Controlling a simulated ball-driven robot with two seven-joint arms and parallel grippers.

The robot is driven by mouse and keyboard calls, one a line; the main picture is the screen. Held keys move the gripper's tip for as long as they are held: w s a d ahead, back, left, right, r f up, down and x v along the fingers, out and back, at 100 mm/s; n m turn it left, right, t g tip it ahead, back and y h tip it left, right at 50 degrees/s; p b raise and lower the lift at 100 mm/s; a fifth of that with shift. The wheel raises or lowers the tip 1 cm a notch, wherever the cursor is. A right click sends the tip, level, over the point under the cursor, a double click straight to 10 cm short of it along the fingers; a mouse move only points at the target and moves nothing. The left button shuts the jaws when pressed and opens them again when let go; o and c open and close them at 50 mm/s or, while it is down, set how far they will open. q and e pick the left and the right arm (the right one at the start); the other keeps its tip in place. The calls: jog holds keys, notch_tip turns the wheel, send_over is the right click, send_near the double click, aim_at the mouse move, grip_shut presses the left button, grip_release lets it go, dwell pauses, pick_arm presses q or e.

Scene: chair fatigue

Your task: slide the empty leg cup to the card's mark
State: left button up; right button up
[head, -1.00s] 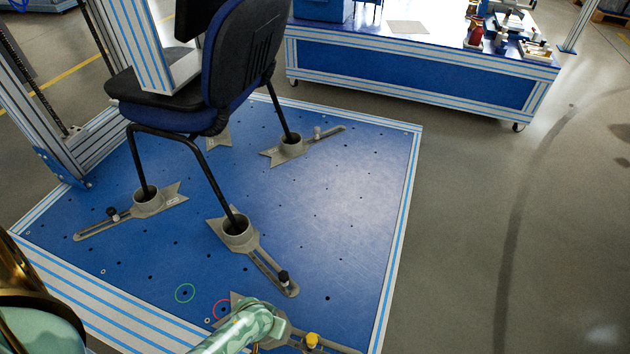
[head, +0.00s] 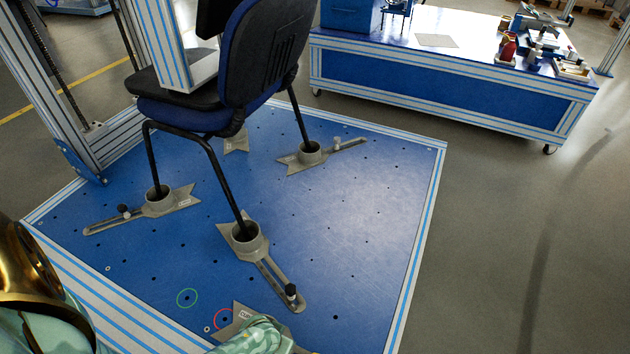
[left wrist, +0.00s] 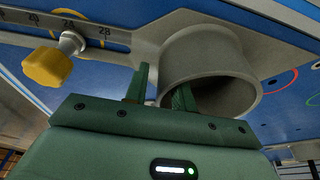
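The empty leg cup (left wrist: 215,60) is a grey open ring on a flat slotted arm with a scale (left wrist: 45,25) and a yellow knob (left wrist: 47,68). In the head view only its notched grey plate (head: 235,323) shows at the bottom edge, beside the red ring mark (head: 223,318); my left arm hides the rest. My left gripper (left wrist: 162,88) has one green finger outside the cup wall and one inside its mouth, with a gap between them. A pale card or sheet (head: 437,41) lies on the back bench; its print is unreadable. My right gripper is out of view.
A chair (head: 225,90) stands on the blue platform (head: 340,220), its visible legs in grey cups, including the nearest cup (head: 245,240) with a black knob. A green ring (head: 187,298) lies left of the red one. The platform's right side is clear.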

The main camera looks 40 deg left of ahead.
pick_arm(q)
grip_shut()
jog(key=shift+d, duration=0.1)
jog(key=shift+w+d, duration=0.3)
jog(key=shift+d, duration=0.65)
jog(key=shift+w+d, duration=0.3)
jog(key=shift+d, duration=0.6)
grip_release()
jog(key=shift+r, duration=0.15)
